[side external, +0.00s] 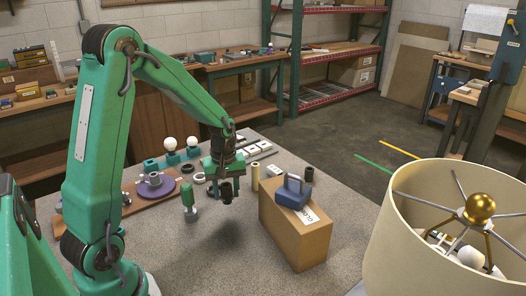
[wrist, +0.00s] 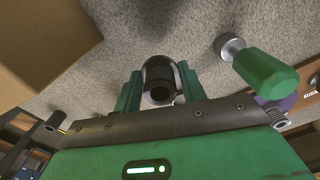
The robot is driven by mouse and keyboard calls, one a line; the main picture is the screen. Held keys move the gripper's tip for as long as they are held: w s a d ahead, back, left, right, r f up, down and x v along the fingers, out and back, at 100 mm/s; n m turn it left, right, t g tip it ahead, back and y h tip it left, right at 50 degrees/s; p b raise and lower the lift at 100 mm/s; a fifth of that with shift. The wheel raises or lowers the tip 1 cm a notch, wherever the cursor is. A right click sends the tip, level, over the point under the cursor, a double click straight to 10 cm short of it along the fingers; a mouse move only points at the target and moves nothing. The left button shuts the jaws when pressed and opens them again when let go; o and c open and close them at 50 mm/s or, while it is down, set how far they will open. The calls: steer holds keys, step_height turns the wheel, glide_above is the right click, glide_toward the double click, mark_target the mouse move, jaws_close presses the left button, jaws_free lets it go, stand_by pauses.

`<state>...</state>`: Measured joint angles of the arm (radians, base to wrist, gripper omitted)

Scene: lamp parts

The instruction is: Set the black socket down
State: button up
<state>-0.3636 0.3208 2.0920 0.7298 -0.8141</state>
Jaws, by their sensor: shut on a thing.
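The black socket (side external: 226,193) is a short dark cylinder hanging under my gripper (side external: 222,178) in the side external view. It appears to be above the grey tabletop (side external: 190,270), with a dark shadow on the surface below. In the wrist view the socket (wrist: 160,82) sits between the two green fingers of my gripper (wrist: 158,88), which are shut on it. Its round open end faces the wrist camera. The exact gap between the socket and the tabletop cannot be told.
A green-handled tool (side external: 188,198) stands close left of the socket. A cardboard box (side external: 290,232) carrying a blue object (side external: 293,192) stands to the right. A purple disc (side external: 157,188) and several small parts lie behind. A large cream lampshade (side external: 425,235) is at front right. The front tabletop is clear.

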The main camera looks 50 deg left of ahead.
mark_target(226, 200)
steer(key=shift+w+a+f, duration=0.1)
steer(key=shift+a+f, duration=0.3)
steer(key=shift+a, duration=0.3)
steer(key=shift+f, duration=0.1)
steer(key=shift+f, duration=1.9)
steer(key=shift+f, duration=0.1)
steer(key=o, duration=1)
step_height(226, 200, up, 12)
steer(key=shift+r, duration=0.15)
